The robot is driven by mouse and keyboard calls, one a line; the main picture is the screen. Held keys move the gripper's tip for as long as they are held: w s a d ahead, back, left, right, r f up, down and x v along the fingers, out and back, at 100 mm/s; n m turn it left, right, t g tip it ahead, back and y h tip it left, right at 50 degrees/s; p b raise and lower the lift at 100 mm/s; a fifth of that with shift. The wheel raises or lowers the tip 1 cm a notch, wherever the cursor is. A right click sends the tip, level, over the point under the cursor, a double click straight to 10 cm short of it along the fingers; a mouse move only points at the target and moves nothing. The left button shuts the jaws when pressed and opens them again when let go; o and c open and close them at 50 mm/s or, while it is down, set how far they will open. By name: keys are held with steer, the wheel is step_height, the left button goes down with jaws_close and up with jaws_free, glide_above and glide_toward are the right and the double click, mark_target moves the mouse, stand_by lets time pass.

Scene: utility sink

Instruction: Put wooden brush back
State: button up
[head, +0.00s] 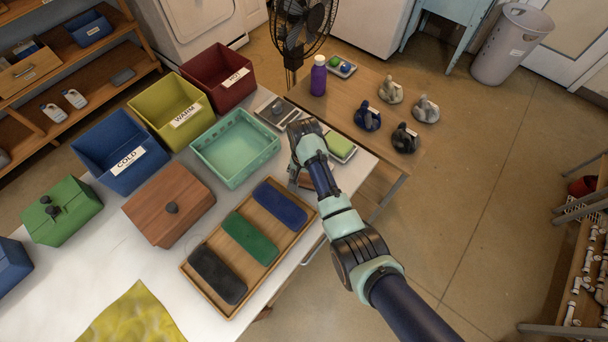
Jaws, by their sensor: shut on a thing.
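My gripper (295,178) points down at the right edge of the white counter, beside the teal basket and above the wooden tray's far end. It is shut on a small brown thing, which looks like the wooden brush (305,180). My own arm hides most of it, so its full shape and whether it touches the counter cannot be told. The wooden tray (186,268) holds a black, a green and a blue long rounded block lying side by side.
A teal basket (236,148) and blue COLD, yellow WARM and red HOT bins (216,78) line the counter's back. A brown lidded box (168,205) stands left of the tray. A green sponge (341,146) lies right of my wrist. A yellow cloth (130,318) lies in front.

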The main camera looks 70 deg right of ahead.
steer(key=shift+f, duration=0.1)
steer(key=o, duration=1.4)
steer(key=shift+o, duration=0.2)
step_height(320, 180, up, 12)
steer(key=p, duration=0.2)
